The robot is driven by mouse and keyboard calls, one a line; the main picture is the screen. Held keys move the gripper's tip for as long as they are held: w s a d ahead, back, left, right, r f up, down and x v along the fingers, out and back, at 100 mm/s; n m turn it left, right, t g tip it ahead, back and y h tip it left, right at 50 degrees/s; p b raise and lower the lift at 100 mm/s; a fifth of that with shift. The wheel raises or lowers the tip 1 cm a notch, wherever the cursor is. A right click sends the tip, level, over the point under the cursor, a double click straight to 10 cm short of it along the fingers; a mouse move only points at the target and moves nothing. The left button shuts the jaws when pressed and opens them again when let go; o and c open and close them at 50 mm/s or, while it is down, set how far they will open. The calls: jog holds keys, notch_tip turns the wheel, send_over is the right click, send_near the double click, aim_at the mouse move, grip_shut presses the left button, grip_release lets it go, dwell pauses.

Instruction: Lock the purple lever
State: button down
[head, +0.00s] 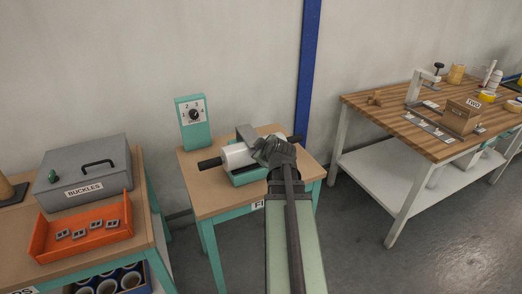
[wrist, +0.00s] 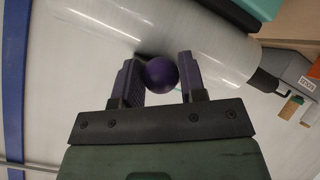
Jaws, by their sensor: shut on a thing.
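The purple lever shows in the wrist view as a round purple knob (wrist: 160,74); the rest of the lever is hidden. My gripper (wrist: 158,70) is shut on the knob, with one dark finger on each side of it. In the head view my gripper (head: 274,152) is over the right part of the rewinding machine, and my arm hides the lever there. The machine has a teal base (head: 248,176) and a white roll (head: 236,157), which also shows behind the knob in the wrist view (wrist: 195,40).
The machine stands on a small wooden-topped table (head: 205,205). A teal dial box (head: 194,122) is behind it. At left are a grey BUCKLES case (head: 85,170) and an orange tray (head: 95,242) with several buckles. A workbench (head: 385,118) stands at right, across a floor gap.

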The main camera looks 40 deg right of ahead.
jog(key=shift+s+a+f, duration=0.2)
jog(key=shift+s+f, duration=0.05)
jog(key=shift+f, duration=0.2)
jog(key=c, duration=1.1)
grip_release()
jog(key=o, duration=0.4)
jog(key=shift+w+a, duration=0.1)
jog(key=shift+w, duration=0.05)
jog(key=shift+r, duration=0.1)
jog(key=shift+r, duration=0.1)
